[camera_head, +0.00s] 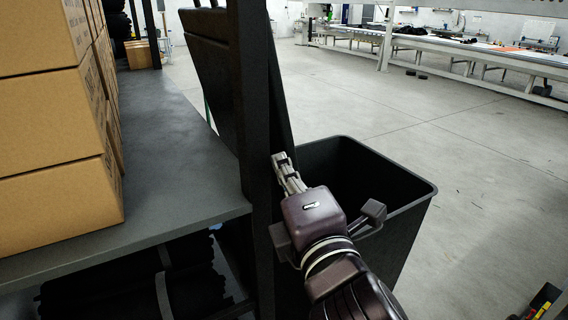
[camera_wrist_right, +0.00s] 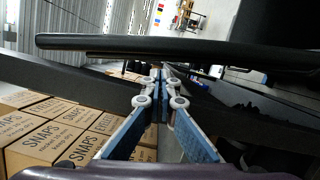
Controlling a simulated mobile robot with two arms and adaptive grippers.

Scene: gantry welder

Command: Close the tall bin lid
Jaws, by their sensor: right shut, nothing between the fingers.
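The tall bin (camera_head: 405,225) is black and stands open at the right of the shelf, its inside showing dark. Its black lid (camera_head: 208,65) is raised, standing steeply up at the bin's left side and partly hidden by a shelf post. My right gripper (camera_head: 279,160) is shut and empty, its fingertips close to the lower part of the lid; I cannot tell whether they touch it. In the right wrist view the shut fingers (camera_wrist_right: 160,88) point toward a long dark edge that crosses the picture, seemingly the lid. My left gripper is not in view.
A dark shelf post (camera_head: 252,120) stands just left of my right gripper. The grey shelf (camera_head: 165,135) holds stacked cardboard boxes (camera_head: 50,130). Open concrete floor (camera_head: 480,190) lies to the right of the bin, with long work tables (camera_head: 440,50) farther back.

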